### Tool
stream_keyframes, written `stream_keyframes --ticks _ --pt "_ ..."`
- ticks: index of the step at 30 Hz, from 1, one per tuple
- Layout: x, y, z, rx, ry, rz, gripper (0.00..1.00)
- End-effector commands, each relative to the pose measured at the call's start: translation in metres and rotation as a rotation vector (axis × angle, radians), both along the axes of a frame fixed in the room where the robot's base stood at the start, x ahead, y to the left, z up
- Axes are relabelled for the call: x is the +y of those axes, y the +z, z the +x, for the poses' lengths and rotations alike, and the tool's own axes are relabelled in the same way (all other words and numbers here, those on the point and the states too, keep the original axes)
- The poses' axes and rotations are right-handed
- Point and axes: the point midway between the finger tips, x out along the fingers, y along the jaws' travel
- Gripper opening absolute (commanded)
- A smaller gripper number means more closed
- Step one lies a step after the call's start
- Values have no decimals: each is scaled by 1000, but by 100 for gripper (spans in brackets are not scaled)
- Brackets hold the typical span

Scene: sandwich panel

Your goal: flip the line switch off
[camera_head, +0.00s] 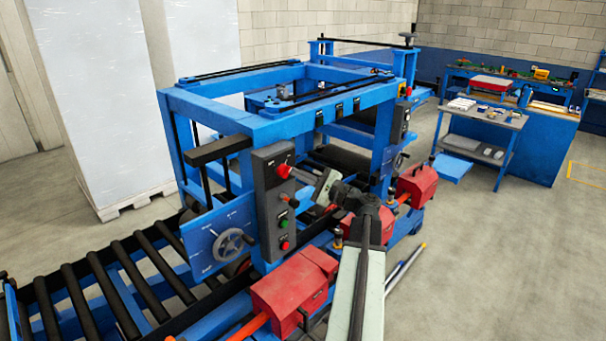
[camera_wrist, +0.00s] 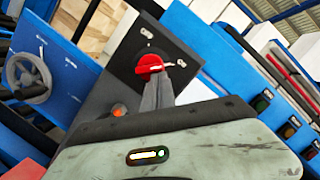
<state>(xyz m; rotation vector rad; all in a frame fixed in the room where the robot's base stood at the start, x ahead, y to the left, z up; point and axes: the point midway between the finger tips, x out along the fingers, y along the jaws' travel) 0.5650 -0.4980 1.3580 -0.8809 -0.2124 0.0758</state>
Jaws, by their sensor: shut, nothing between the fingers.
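A dark grey control box (camera_head: 262,213) is fixed to the blue machine frame. Near its top is a red rotary switch (camera_head: 284,170), which I take to be the line switch; its label is too small to read. In the wrist view the red switch (camera_wrist: 150,65) sits on a black plate with light markings. My gripper (camera_wrist: 157,80) is shut and empty, with its fingertips right at the switch's lower edge. I cannot tell whether they touch it. In the head view my gripper (camera_head: 296,174) reaches the box from the right.
Below the switch are an orange lamp or knob (camera_wrist: 119,110), a green button (camera_head: 283,224) and a red button (camera_head: 285,245). A handwheel (camera_head: 231,245) is left of the box. Open floor lies at right.

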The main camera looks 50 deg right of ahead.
Motion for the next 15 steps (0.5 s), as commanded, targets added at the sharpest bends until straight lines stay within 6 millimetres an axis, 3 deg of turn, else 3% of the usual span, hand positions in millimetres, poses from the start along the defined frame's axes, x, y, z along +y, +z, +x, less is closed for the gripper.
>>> stream_keyframes --ticks 15 --pt "4 3 3 2 8 -86 0"
